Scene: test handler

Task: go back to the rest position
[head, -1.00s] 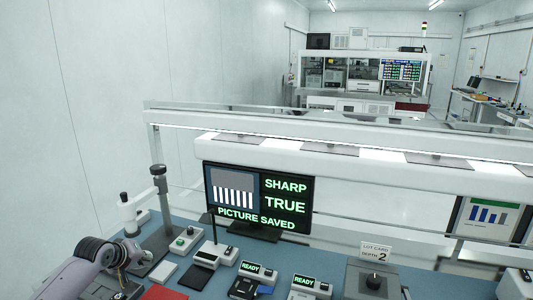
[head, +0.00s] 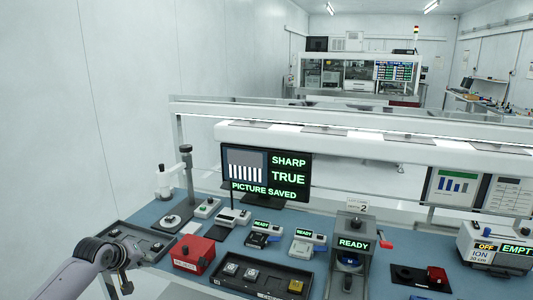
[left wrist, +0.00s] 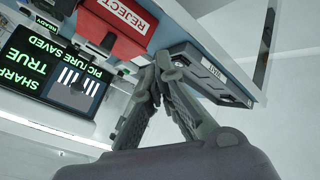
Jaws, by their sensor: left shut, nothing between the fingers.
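My left gripper (head: 127,284) hangs in front of the bench's front left edge in the head view, beside a black tray. In the left wrist view its two dark fingers (left wrist: 158,82) meet at the tips, shut with nothing between them. The black tray (left wrist: 205,75) and the red reject box (left wrist: 118,22) show beyond the fingers there. In the head view the red box (head: 193,255) stands to the right of the gripper. My right gripper is in neither view.
The blue bench (head: 205,232) carries a microscope-like stand (head: 185,185), a monitor (head: 266,176) reading "SHARP TRUE PICTURE SAVED", a tray (head: 265,277) with small parts, a grey press-like device (head: 352,250) and an ION unit (head: 495,247). Open floor lies left of the bench.

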